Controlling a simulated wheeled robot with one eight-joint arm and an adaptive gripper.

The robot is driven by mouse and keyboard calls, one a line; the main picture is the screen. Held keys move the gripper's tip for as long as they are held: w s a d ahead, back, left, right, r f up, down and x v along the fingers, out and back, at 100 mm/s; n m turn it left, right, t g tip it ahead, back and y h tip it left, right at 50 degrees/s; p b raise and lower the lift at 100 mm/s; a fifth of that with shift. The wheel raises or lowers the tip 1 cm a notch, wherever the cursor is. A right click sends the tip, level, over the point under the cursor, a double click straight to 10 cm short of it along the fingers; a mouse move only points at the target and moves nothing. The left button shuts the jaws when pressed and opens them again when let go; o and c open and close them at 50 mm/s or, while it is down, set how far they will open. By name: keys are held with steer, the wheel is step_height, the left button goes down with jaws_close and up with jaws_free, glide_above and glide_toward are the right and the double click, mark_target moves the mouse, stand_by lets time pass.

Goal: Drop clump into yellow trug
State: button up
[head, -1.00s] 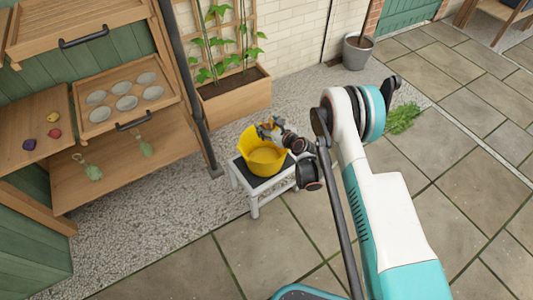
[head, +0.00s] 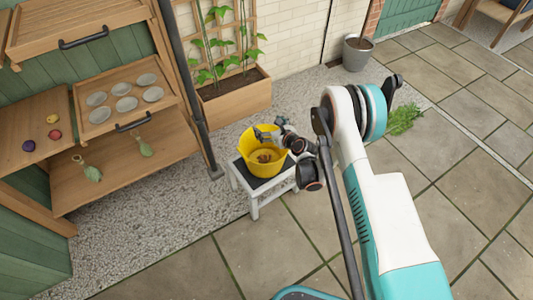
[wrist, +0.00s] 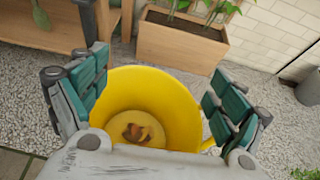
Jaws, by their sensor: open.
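The yellow trug (head: 249,166) stands on a small white stool with a dark top (head: 234,172). It also fills the middle of the wrist view (wrist: 180,90). A brown clump (head: 264,157) lies inside on the trug's floor, and it shows in the wrist view (wrist: 136,132). My gripper (head: 267,135) is over the trug at its rim, fingers spread wide on either side in the wrist view (wrist: 160,95). It is open and holds nothing.
A wooden planter (head: 236,101) with climbing plants stands behind the stool. A wooden bench (head: 120,172) with shelves and a tray of round cups is at left. A grey pot (head: 357,54) stands by the wall. Paving at the right is mostly clear.

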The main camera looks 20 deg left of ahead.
step_height(320, 180, up, 9)
stand_by(0.4)
stand_by(0.4)
